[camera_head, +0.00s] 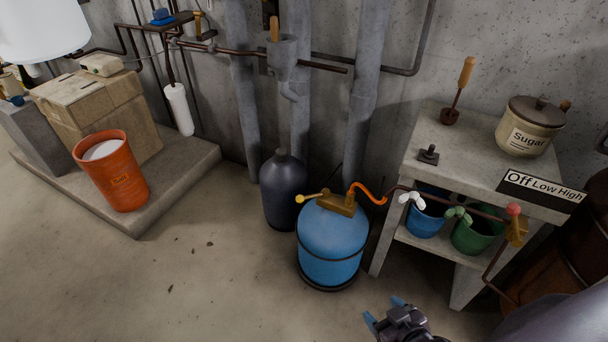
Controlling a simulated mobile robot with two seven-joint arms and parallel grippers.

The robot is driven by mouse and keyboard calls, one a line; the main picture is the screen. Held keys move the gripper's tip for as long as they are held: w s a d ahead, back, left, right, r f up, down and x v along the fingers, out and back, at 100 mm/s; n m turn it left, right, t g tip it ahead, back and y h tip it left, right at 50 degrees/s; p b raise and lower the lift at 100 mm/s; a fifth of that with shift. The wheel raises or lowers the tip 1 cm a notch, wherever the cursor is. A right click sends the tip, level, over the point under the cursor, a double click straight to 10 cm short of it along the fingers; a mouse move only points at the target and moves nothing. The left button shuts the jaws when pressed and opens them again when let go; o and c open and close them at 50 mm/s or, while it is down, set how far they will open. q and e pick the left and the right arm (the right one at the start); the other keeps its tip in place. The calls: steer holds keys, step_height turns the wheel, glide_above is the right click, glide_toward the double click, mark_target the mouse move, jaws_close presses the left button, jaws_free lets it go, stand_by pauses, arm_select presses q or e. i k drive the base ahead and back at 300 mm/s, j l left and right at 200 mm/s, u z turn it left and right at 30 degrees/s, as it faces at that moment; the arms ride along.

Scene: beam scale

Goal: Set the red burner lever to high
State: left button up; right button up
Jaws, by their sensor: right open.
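The red burner lever (513,209) shows as a small red knob on a brass valve (517,231), at the right end of the brown pipe in front of the concrete table. A sign reading Off, Low, High (541,190) is just above it on the table's edge. I cannot tell which setting the lever is at. My right gripper (384,310) is at the bottom, with blue fingertips apart and nothing between them. It is well to the left of the lever and lower in the picture. My left gripper is not in view.
A blue gas tank (331,246) with an orange hose (369,192) stands left of the concrete table (425,147). White (411,199) and green (458,214) valve handles sit along the pipe. A sugar pot (529,128) is on the table. The floor at left front is clear.

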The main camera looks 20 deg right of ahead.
mark_target(513, 209)
steer(key=z, duration=2.1)
steer(key=k+l, duration=0.05)
